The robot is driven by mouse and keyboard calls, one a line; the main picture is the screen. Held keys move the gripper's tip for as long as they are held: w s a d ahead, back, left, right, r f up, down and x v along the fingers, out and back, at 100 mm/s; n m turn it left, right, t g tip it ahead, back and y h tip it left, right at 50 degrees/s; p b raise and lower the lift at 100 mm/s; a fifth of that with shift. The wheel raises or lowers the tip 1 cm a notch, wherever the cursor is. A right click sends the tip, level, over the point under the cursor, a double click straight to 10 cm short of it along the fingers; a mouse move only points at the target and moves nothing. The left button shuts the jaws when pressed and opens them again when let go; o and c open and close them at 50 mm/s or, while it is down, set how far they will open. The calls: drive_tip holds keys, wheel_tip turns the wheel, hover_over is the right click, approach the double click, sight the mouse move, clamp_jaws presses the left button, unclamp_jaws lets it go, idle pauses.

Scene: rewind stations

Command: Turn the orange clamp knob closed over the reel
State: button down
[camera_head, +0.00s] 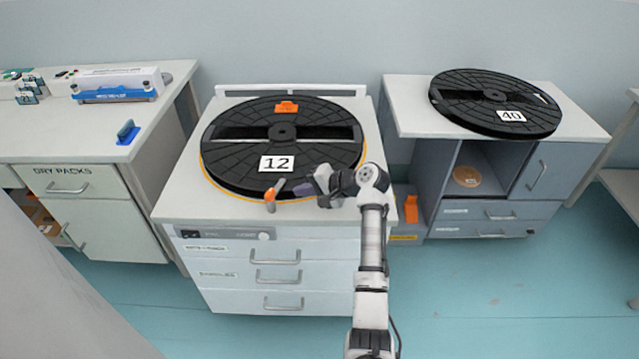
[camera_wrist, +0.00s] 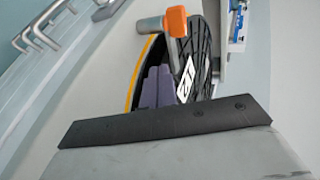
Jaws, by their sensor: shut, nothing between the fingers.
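The black reel marked "12" (camera_head: 235,168) lies flat on the middle bench, with a thin orange-yellow edge below its rim. The orange clamp knob (camera_head: 270,197) is at the reel's front edge, with a grey bar (camera_head: 276,185) slanting up from it towards the reel. In the wrist view, the knob (camera_wrist: 176,21) and its grey bar (camera_wrist: 150,25) are near the top, beyond my fingertips. My gripper (camera_head: 318,180) is right of the knob, apart from it, above the front right of the reel. Its purple fingers (camera_wrist: 157,88) are shut and empty.
An orange piece (camera_head: 287,107) is at the reel's back. The middle bench (camera_head: 190,205) has drawers below. Another reel marked "40" (camera_head: 470,110) lies on the right cabinet. The left bench (camera_head: 60,140) holds a blue block and boxes. Blue floor lies between the furniture.

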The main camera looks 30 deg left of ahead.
sight(277, 186)
drive_tip(key=shift+s+a+p, duration=0.15)
drive_tip(key=shift+a+p, duration=0.15)
drive_tip(key=shift+a, duration=0.65)
drive_tip(key=shift+s+a+p, duration=0.15)
drive_tip(key=shift+a+p, duration=0.1)
drive_tip(key=shift+a, duration=0.7)
drive_tip(key=shift+w+a+f+n+g+b, duration=0.2)
drive_tip(key=shift+a+n+g+b, duration=0.1)
drive_tip(key=shift+n+g+b, duration=0.4)
drive_tip(key=shift+w+a+r, duration=0.15)
drive_tip(key=shift+a+r, duration=0.05)
drive_tip(key=shift+a, duration=0.25)
drive_tip(key=shift+d+r, duration=0.1)
drive_tip(key=shift+d, duration=0.1)
